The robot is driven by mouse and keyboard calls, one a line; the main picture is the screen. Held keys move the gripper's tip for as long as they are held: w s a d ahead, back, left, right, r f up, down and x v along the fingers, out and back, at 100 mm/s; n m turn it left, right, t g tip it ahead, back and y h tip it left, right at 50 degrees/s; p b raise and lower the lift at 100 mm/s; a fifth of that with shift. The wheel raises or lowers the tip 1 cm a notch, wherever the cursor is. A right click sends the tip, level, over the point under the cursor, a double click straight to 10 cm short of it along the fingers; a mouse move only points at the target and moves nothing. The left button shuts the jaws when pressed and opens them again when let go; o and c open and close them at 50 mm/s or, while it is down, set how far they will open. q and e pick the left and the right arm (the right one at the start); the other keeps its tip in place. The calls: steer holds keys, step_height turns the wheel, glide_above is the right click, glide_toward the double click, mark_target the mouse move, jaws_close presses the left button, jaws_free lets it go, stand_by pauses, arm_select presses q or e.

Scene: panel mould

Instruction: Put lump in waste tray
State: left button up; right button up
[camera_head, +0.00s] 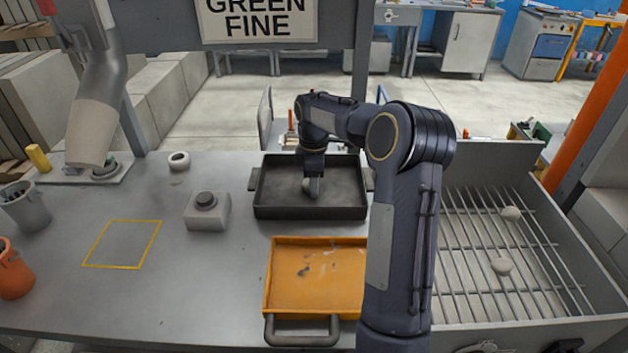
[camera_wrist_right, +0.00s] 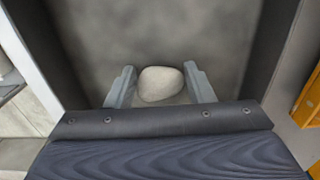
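A pale, rounded lump (camera_wrist_right: 160,84) sits between the two fingers of my right gripper (camera_wrist_right: 161,86) in the right wrist view, with both fingers against its sides. In the head view my right gripper (camera_head: 313,187) points down inside the dark tray (camera_head: 265,211), and the lump (camera_head: 305,183) shows only partly beside the fingers. I cannot tell whether the lump touches the tray floor. Two other pale lumps lie on the metal grate at the right, one farther back (camera_head: 511,213) and one nearer (camera_head: 502,266). My left gripper is not in view.
An orange tray (camera_head: 290,273) with a handle stands in front of the dark tray, partly behind my right arm. Cups stand at the left edge.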

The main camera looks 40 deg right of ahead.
steer(key=o, duration=0.3)
steer(key=shift+r, duration=0.1)
